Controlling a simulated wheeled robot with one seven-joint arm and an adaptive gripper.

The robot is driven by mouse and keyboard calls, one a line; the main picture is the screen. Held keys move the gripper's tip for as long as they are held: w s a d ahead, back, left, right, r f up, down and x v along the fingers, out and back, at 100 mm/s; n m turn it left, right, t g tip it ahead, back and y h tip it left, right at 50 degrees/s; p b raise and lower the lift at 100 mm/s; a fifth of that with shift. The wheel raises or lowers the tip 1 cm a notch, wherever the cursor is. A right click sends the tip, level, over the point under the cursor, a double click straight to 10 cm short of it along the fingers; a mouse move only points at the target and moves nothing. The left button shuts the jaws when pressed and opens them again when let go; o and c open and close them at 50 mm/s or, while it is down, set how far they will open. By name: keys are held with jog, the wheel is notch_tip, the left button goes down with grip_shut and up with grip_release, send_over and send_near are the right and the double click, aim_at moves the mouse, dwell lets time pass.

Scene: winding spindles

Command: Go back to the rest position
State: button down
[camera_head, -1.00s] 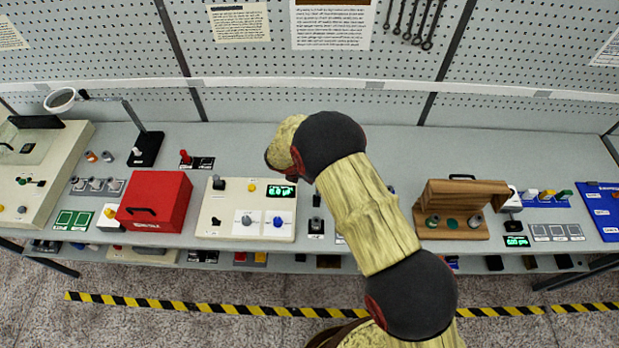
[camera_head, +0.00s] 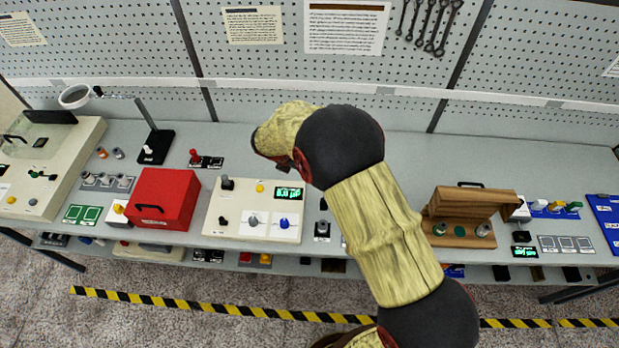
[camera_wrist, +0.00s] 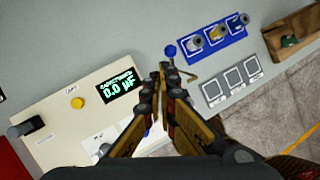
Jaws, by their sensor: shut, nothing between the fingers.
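My gripper (camera_wrist: 162,72) shows in the wrist view with its two fingers together at the tips and nothing between them. It hangs over the bench, beside the right edge of a cream meter (camera_wrist: 60,125) that reads 0.0 µF. In the head view my arm bends over the middle of the bench (camera_head: 400,140), and my fingers are hidden behind the arm. The same meter (camera_head: 236,224) stands left of my arm there, with a black lever, a yellow button and two knobs.
A red box (camera_head: 165,196) and a cup on a stand (camera_head: 76,97) are to the left. An open wooden box (camera_head: 462,234) and a blue panel (camera_head: 606,212) are to the right. A blue rack with coloured knobs (camera_wrist: 212,50) and several grey pads (camera_wrist: 230,84) show in the wrist view.

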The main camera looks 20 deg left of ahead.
jog(key=shift+a+r, duration=0.25)
jog(key=shift+r, duration=0.5)
